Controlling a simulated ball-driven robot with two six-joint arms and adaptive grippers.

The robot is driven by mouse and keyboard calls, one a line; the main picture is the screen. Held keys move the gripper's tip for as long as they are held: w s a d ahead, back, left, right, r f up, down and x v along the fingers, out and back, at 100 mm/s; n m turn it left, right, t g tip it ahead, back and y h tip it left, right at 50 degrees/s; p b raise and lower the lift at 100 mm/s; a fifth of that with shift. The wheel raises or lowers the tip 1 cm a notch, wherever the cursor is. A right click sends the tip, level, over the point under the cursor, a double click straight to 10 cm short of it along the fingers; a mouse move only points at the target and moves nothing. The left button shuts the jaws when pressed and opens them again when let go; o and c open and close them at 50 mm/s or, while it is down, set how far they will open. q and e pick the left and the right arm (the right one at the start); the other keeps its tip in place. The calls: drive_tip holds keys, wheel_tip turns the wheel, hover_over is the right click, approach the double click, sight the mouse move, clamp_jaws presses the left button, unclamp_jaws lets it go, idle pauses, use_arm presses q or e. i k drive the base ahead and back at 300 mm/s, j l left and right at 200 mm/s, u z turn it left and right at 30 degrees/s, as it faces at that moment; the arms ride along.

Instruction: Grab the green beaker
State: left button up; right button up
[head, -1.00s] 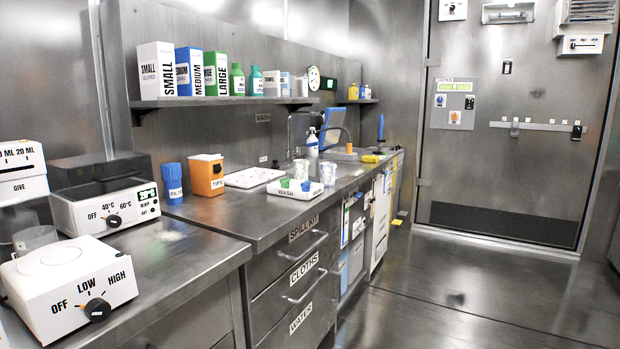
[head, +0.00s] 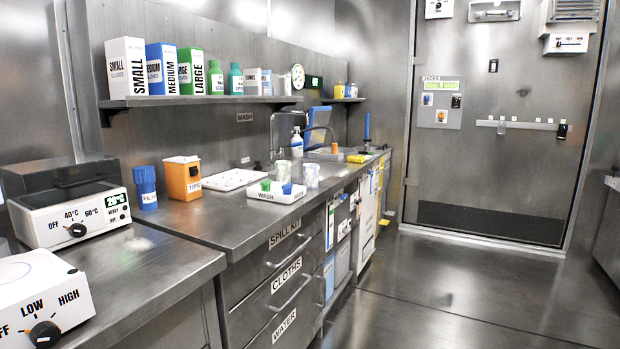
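A small green beaker (head: 266,185) sits in the white tray labelled WASH (head: 262,196) on the steel counter. A small blue beaker (head: 287,188) stands in the same tray, to the right of the green one. Two clear, marked beakers (head: 283,171) and (head: 311,174) stand close behind and beside the tray. Neither of my grippers is in view.
A steel counter (head: 226,222) with drawers runs along the left. A blue FILTER container (head: 146,186), an orange TIPS box (head: 183,178), a white drying tray (head: 232,180) and a heater (head: 70,207) stand on it. The floor (head: 440,285) to the right is clear.

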sight(283, 167)
drive_tip(key=u, duration=0.55)
drive_tip(key=i+l+u, duration=0.2)
drive_tip(key=u, duration=0.15)
drive_tip(key=i+l+u, duration=0.15)
drive_tip(key=l+u, duration=0.2)
drive_tip(key=i+l+u, duration=0.15)
drive_tip(key=l+u, duration=0.2)
